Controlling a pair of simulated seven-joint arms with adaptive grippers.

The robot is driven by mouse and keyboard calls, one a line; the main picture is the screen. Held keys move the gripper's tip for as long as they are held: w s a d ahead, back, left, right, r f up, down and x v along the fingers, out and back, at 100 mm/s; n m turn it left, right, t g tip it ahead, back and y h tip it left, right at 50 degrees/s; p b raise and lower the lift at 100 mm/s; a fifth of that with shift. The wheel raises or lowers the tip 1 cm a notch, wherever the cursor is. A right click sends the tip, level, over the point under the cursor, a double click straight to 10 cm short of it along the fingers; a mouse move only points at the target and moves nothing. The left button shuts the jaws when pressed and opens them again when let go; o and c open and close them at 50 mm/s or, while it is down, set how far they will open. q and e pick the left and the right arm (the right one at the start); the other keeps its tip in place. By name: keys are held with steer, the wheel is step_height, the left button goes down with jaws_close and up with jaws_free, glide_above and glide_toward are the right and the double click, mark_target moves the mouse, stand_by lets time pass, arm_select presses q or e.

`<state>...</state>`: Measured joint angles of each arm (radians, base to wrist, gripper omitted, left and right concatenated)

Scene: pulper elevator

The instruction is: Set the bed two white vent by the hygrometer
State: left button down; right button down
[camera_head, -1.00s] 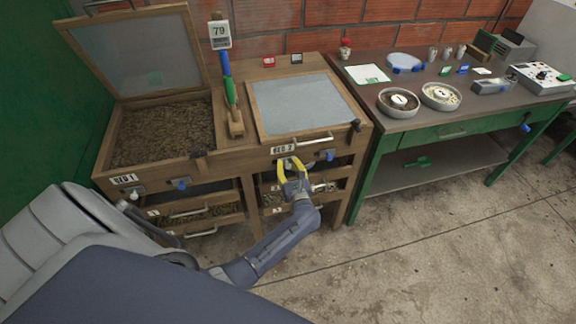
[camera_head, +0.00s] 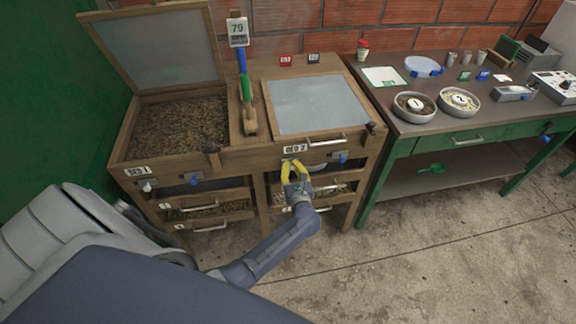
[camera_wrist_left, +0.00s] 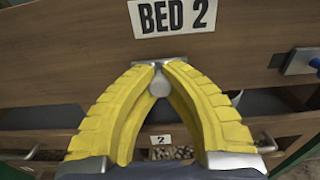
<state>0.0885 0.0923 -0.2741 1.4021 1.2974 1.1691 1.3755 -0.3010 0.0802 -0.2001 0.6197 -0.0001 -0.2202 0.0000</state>
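Bed two is the wooden bin with the closed grey lid (camera_head: 315,104) and a "BED 2" label (camera_head: 295,149). Its white vent knob shows in the left wrist view (camera_wrist_left: 158,86), under a small metal plate below the label. My left gripper (camera_head: 294,163) has its yellow fingers drawn together around this knob, one finger on each side, and appears shut on it. In the head view the fingers hide the knob. The hygrometer (camera_head: 238,33), a display reading 79, stands on a post between the two beds. My right gripper is not in view.
A blue knob (camera_head: 343,157) sits right of the vent on bed two's front. Drawers with bar handles lie below. Bed one (camera_head: 136,170) has its lid raised. A workbench (camera_head: 400,142) with bowls and instruments stands at right. The floor in front is clear.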

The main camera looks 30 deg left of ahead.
arm_select(q)
steer(key=shift+a+r, duration=0.1)
steer(key=shift+r, duration=0.15)
steer(key=c, duration=1.8)
jaws_free()
steer(key=shift+s, duration=0.15)
steer(key=o, duration=0.6)
steer(key=shift+c, duration=0.2)
steer(key=shift+s+d+f, duration=0.15)
steer(key=shift+s+d, duration=0.05)
steer(key=shift+s, duration=0.05)
steer(key=v, duration=1.1)
steer(key=shift+s+d, duration=0.1)
steer(key=shift+d, duration=0.05)
